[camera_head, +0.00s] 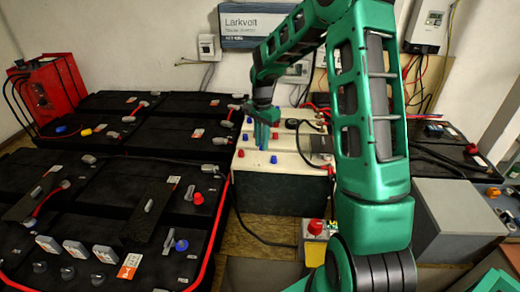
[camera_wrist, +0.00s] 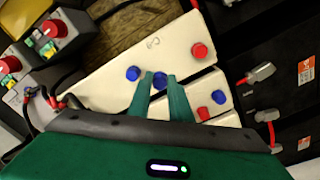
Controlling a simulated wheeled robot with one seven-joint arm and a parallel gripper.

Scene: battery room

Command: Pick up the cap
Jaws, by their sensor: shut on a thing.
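My gripper (camera_head: 263,138) points down over the cream-topped battery (camera_head: 292,158) in the middle of the head view. In the wrist view my gripper's two green fingers (camera_wrist: 161,86) are shut on a blue cap (camera_wrist: 160,79) between their tips. I cannot tell whether this cap still touches the battery top. In the wrist view another blue cap (camera_wrist: 133,73) sits just left of the fingers, and one more (camera_wrist: 218,97) sits to the right. A red cap (camera_wrist: 200,50) is above right and another red cap (camera_wrist: 204,113) is near the right finger.
Black batteries (camera_head: 180,135) with cables and terminals fill the left side. A red charger (camera_head: 48,90) stands at the back left. A grey box (camera_head: 455,215) is at the right. A black cable (camera_head: 262,238) hangs in front of the cream-topped battery.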

